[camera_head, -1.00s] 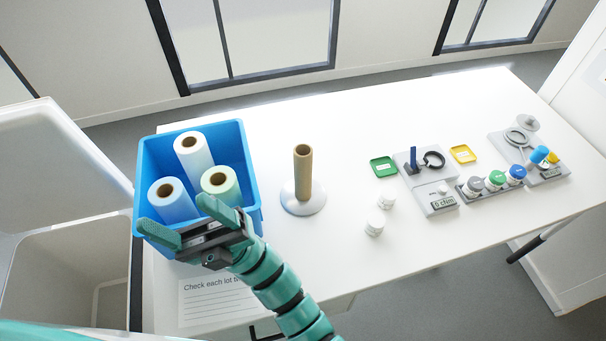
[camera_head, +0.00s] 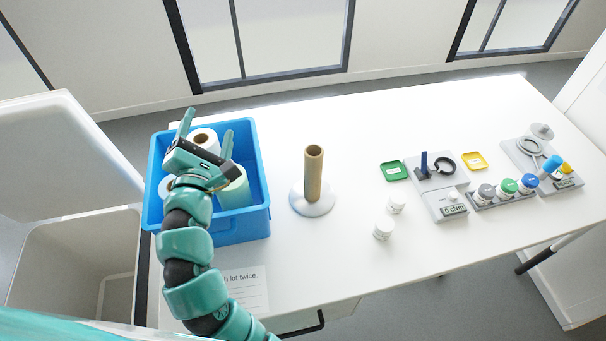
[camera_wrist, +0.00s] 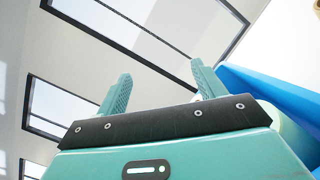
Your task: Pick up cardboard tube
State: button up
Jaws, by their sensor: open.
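The brown cardboard tube (camera_head: 313,172) stands upright on a round white base (camera_head: 312,205) near the middle of the table. My gripper (camera_head: 207,132) is open and empty. It is over the blue bin, to the left of the tube and apart from it, with its fingers pointing up in the head view. In the wrist view my gripper (camera_wrist: 160,90) shows two spread teal fingers with nothing between them. A small tan piece at the top right corner of the wrist view may be the tube's end; I cannot tell.
The blue bin (camera_head: 250,225) holds several rolls, partly hidden by my arm; its wall also shows in the wrist view (camera_wrist: 262,92). White jars (camera_head: 383,228), a scale (camera_head: 440,185) and colored-lid jars (camera_head: 508,188) stand to the right. A paper sheet (camera_head: 248,288) lies at the front. Table around the tube is clear.

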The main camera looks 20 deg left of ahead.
jog(key=w+d+f+g+h, duration=0.2)
jog(key=d+f+h, duration=0.4)
jog(key=d, duration=0.1)
jog(key=n+g+h, duration=0.3)
send_near(317, 151)
jog(key=shift+t, duration=0.3)
jog(key=p+x, duration=0.2)
jog(key=x, duration=0.7)
jog(key=shift+w+d+f+p, duration=0.15)
jog(key=shift+w+f+p, duration=0.1)
jog(key=shift+f+p, duration=0.05)
jog(key=c, duration=1.3)
